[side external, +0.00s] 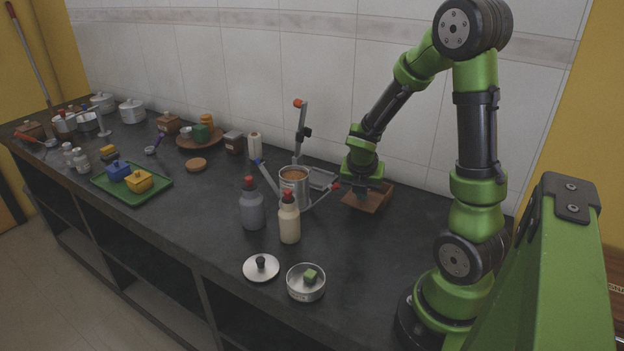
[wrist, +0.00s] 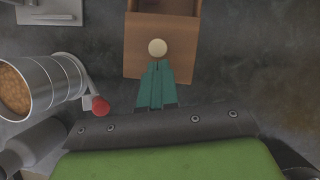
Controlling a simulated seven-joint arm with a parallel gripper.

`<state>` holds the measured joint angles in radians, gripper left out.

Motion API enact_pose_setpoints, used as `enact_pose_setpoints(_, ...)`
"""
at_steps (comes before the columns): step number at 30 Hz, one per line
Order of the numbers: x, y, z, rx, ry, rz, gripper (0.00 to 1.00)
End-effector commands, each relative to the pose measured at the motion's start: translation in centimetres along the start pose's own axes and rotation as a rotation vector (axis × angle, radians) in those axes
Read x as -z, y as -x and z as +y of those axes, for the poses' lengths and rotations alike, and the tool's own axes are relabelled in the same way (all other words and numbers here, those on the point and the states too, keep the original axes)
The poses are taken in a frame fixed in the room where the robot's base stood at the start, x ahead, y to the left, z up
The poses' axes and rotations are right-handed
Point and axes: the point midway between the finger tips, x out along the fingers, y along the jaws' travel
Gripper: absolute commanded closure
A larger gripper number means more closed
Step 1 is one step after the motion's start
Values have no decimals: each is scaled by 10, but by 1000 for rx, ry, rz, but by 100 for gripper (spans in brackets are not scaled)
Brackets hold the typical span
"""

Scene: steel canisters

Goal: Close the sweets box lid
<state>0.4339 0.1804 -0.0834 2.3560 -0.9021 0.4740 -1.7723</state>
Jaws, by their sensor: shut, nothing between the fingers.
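A brown wooden box (side external: 376,201), which I take to be the sweets box, stands on the dark counter under my arm. In the wrist view its lid (wrist: 140,62) is a flat wooden panel with a round cream knob (wrist: 157,48). Beyond the panel, a dark opening (wrist: 168,6) shows at the top edge, so the box looks partly open. What lies inside is mostly cut off. My gripper (wrist: 157,64) is shut and empty, its teal fingertips just at the near side of the knob. Whether they touch it I cannot tell. In the side view my gripper hides part of the box.
A steel canister with brown contents (side external: 294,188) stands close left of the box; a red-tipped handle (wrist: 98,106) juts toward my gripper. Two red-capped bottles (side external: 252,209) (side external: 289,222) stand nearer the front. A steel bowl (side external: 306,287) and round lid (side external: 261,268) lie in front. Counter right of the box is clear.

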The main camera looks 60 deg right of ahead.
Motion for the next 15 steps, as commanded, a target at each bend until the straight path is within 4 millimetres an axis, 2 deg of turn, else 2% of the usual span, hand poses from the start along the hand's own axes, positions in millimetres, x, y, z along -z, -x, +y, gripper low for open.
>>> enact_pose_setpoints(5,0,0,0,0,-1,0,100)
enact_pose_setpoints(8,-7,-4,-2,2,-5,1,100)
enact_pose_setpoints(15,-53,-25,-16,4,-8,1,100)
